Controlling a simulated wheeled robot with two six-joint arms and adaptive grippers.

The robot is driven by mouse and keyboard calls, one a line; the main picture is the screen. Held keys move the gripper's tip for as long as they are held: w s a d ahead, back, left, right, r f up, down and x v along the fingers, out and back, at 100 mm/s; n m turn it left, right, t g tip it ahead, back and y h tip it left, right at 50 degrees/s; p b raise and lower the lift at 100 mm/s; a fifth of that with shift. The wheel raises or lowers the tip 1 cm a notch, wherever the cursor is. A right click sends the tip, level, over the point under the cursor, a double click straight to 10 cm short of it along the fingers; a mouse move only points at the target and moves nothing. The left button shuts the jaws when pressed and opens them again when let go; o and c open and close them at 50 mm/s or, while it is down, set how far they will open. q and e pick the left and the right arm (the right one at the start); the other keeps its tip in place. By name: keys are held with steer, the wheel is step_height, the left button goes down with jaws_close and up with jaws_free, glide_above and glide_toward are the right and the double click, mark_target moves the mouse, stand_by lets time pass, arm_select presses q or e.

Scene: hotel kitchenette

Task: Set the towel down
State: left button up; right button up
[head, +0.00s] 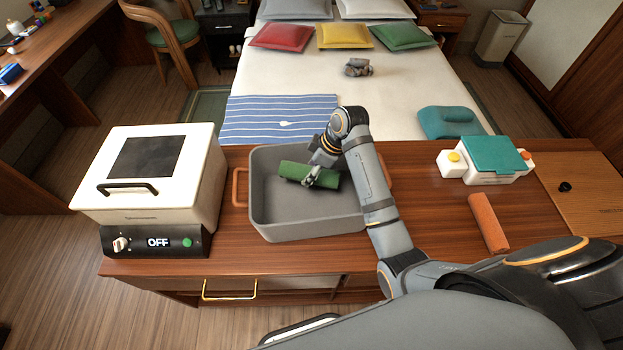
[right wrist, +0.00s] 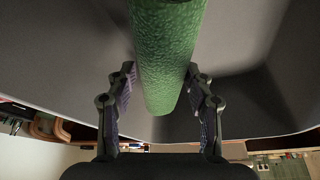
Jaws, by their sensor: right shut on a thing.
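A green rolled towel (head: 293,171) is over the inside of a grey bin (head: 275,222) with brown handles on the wooden counter. My right gripper (head: 313,180) is shut on the towel near its middle, coming from above. In the right wrist view the towel (right wrist: 167,45) lies between the two fingers (right wrist: 161,75), with the bin's grey inside behind it. I cannot tell whether the towel touches the bin floor. The left gripper is not in view.
A white box appliance (head: 205,170) with an "OFF" panel stands left of the bin. An orange roll (head: 488,222) and a white device with a teal lid (head: 490,155) are on the right.

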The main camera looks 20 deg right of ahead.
steer(key=shift+w+f, duration=0.1)
steer(key=shift+f, duration=1.95)
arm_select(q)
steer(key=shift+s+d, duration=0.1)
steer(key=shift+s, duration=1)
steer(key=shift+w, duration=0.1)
arm_select(e)
steer(key=o, duration=1.2)
steer(key=shift+f, duration=0.15)
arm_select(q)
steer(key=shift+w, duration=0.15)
arm_select(e)
steer(key=v, duration=1.2)
steer(key=shift+w, duration=0.1)
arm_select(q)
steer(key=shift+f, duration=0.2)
